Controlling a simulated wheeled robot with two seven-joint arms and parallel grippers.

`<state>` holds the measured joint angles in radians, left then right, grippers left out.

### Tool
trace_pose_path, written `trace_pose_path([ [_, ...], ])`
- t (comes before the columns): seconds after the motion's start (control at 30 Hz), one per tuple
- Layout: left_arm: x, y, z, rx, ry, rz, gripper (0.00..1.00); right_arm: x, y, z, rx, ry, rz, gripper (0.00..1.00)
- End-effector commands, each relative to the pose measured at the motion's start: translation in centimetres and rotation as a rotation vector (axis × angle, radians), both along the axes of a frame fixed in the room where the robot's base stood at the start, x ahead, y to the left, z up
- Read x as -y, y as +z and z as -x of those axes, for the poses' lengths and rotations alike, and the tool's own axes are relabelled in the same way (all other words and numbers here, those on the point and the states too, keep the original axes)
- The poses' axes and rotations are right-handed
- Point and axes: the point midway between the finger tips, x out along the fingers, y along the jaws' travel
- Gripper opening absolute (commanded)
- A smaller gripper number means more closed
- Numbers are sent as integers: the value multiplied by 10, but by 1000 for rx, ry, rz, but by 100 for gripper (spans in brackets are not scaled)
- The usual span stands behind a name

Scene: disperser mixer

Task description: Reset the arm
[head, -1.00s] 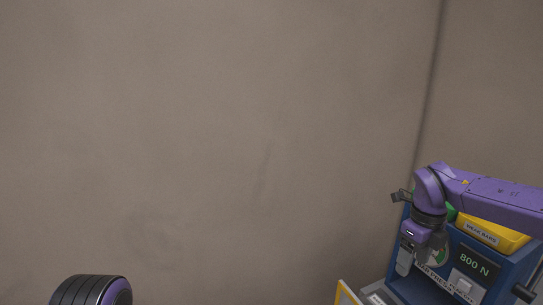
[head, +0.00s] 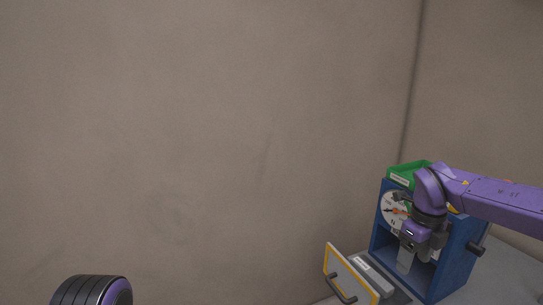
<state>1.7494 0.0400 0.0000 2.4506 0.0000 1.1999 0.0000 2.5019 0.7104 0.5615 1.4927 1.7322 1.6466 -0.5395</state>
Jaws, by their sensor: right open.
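My right arm comes in from the right in the head view, purple with a dark wrist. Its gripper (head: 407,262) points down in front of a blue machine (head: 458,268) and is open, with nothing seen between the fingers. The arm covers part of the machine's front. My left gripper is not in view; only a dark, purple-edged part of mine shows at the bottom left.
The blue machine has a round dial (head: 392,208), a dark knob (head: 476,248) and a green tray (head: 404,171) on top. A yellow-framed door (head: 349,273) with a dark handle stands open at its front left. A grey table (head: 515,268) lies to the right. Plain wall fills the rest.

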Motion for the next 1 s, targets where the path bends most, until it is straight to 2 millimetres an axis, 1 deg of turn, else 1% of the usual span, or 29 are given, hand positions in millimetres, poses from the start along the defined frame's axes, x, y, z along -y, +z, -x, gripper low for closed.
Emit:
trace_pose_path([
  [0.1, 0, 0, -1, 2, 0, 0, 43, 9, -4, -6, 43, 0, 80, 68],
  [0.27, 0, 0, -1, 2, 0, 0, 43, 23, -15, -11, 91, 30, 216, 68],
  [0.37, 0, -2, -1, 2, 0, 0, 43, 32, -30, -12, 119, 80, 338, 68],
  [0.47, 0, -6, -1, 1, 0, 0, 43, 39, -55, -13, 143, 171, 488, 68],
  [0.57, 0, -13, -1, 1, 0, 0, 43, 40, -95, -10, 156, 323, 653, 68],
  [0.67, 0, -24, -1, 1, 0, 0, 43, 32, -152, 1, 162, 566, 810, 68],
  [0.7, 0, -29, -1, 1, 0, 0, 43, 26, -178, 9, 161, 685, 859, 68],
  [0.77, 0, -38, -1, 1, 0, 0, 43, 13, -222, 27, 155, 883, 906, 68],
  [0.8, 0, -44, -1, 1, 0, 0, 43, 4, -252, 44, 147, 1024, 919, 68],
  [0.87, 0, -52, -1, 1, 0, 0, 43, -10, -296, 74, 129, 1230, 910, 68],
  [0.9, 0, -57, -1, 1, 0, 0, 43, -18, -323, 98, 113, 1359, 887, 68],
  [0.97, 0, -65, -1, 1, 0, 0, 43, -28, -359, 138, 85, 1542, 833, 68],
  [1.0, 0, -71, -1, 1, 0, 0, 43, -33, -381, 166, 60, 1656, 788, 68],
])
